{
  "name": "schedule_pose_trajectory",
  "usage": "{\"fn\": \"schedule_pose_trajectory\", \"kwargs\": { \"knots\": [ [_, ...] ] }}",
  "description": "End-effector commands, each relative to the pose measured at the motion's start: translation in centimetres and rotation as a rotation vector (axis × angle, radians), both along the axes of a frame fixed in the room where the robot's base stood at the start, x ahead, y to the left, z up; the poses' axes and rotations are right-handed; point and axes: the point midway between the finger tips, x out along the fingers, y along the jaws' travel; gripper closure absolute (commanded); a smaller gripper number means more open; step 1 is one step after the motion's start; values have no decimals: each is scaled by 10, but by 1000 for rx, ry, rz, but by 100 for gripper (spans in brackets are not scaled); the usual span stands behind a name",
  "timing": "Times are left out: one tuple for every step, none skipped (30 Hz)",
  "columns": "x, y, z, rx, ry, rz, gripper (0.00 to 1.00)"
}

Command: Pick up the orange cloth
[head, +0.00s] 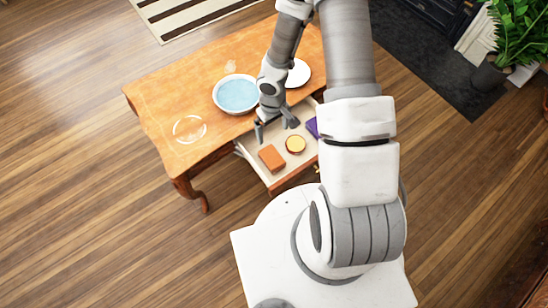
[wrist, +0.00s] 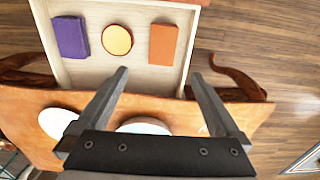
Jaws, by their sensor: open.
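The orange cloth (head: 271,158) is a small flat folded block in an open drawer (head: 254,160) of the wooden table. In the wrist view the orange cloth (wrist: 163,44) lies at the right side of the drawer (wrist: 130,77), near its side wall. My gripper (head: 276,133) is open and empty above the drawer's table-side end. In the wrist view my gripper's fingertips (wrist: 158,72) are spread wide, with the cloth beyond them and untouched.
A round yellow item (wrist: 117,40) and a purple block (wrist: 70,37) share the drawer. On the wooden table (head: 158,92) are a blue-filled bowl (head: 237,94), a white plate (head: 299,73) and a clear round dish (head: 189,129). A potted plant (head: 515,40) stands far right.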

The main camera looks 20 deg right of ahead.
Motion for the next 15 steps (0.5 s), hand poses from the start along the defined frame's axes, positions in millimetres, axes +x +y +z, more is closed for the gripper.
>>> {"fn": "schedule_pose_trajectory", "kwargs": {
  "knots": [
    [-1, 1, -7, 3, 3, 2, 0],
    [-1, 1, -10, 4, 4, 3, 0],
    [-1, 2, -17, 5, 5, 2, 0],
    [-2, 2, -22, 5, 5, 4, 0],
    [-2, 2, -28, 5, 5, 4, 0],
    [-1, 1, -37, 4, 4, 3, 0],
    [-1, 2, -45, 3, 5, 5, 0],
    [-2, 2, -52, 4, 5, 4, 0],
    [-2, 2, -60, 4, 5, 5, 0],
    [-2, 2, -67, 3, 5, 4, 0],
    [-2, 2, -74, 3, 5, 6, 0],
    [-1, 2, -83, 3, 4, 4, 0],
    [-1, 2, -89, 3, 4, 4, 0],
    [-1, 2, -95, 3, 4, 4, 0],
    [-1, 2, -103, 2, 4, 4, 0]
  ]
}}
